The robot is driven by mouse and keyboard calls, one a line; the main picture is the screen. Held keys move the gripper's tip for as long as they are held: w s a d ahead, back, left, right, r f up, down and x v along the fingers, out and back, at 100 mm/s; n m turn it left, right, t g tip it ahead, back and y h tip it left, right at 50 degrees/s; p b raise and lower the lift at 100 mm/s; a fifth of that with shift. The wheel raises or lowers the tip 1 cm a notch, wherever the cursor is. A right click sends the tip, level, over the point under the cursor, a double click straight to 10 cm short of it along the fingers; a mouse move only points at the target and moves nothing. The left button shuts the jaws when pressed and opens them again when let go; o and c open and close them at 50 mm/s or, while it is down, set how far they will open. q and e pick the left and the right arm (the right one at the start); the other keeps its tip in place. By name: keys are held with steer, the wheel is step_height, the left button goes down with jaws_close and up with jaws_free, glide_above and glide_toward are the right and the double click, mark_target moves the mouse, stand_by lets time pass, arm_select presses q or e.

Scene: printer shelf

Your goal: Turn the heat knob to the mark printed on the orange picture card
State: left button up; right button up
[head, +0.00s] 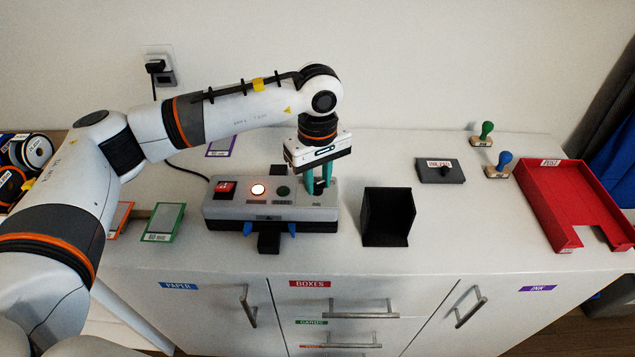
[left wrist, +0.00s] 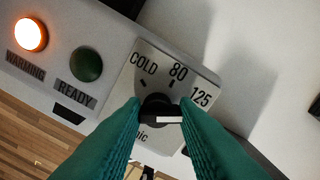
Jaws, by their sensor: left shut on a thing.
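The grey laminator-like machine (head: 240,211) stands on the cabinet top. My left gripper (head: 319,188) points down at its right end, teal fingers shut on the dark heat knob (left wrist: 157,103). In the left wrist view the gripper (left wrist: 162,115) covers much of the knob; where its pointer aims is unclear. The dial plate (left wrist: 150,82) shows COLD, 80 and 125; further marks are hidden. The WARMING lamp (left wrist: 31,35) glows orange; the READY lamp (left wrist: 86,65) is dark green. The orange picture card (head: 121,219) is partly behind my left arm, its print unreadable.
A green-edged card (head: 163,222) and a purple-edged card (head: 220,147) lie nearby. A black open box (head: 388,217) stands right of the machine. Further right are an ink pad (head: 440,171), two stamps (head: 486,133) (head: 500,165) and a red tray (head: 575,205).

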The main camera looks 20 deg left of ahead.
mark_target(318, 183)
arm_select(q)
steer(key=shift+r, duration=0.1)
stand_by(0.3)
steer(key=o, duration=1)
step_height(318, 183, up, 12)
steer(key=b, duration=0.1)
